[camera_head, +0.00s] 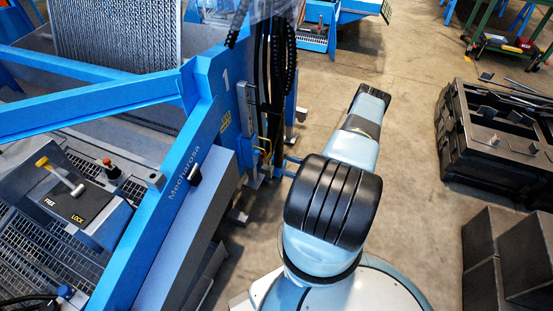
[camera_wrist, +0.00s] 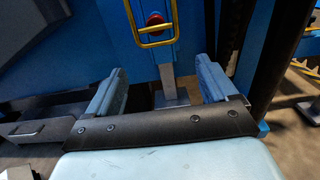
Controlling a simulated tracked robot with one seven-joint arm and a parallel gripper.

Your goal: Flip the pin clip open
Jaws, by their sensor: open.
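The pin clip is a yellow wire loop (camera_wrist: 157,44) at the top middle of the wrist view. It surrounds a red round pin head (camera_wrist: 155,20) on a blue upright. The clip's upper end is cut off by the frame edge. In the head view the yellow clip (camera_head: 263,146) shows small beside the blue frame. My gripper (camera_wrist: 160,85) is open, with its two blue-grey fingers wide apart and nothing between them. The clip lies beyond the fingertips and looks apart from them. In the head view my arm hides most of the gripper.
The blue frame (camera_head: 168,190) with a grey box beam stands left of my arm. Black hoses (camera_head: 278,75) hang close behind the clip. A panel with a lever (camera_head: 62,175) marked FREE and LOCK is at left. Black crates (camera_head: 495,140) stand right, beyond clear floor.

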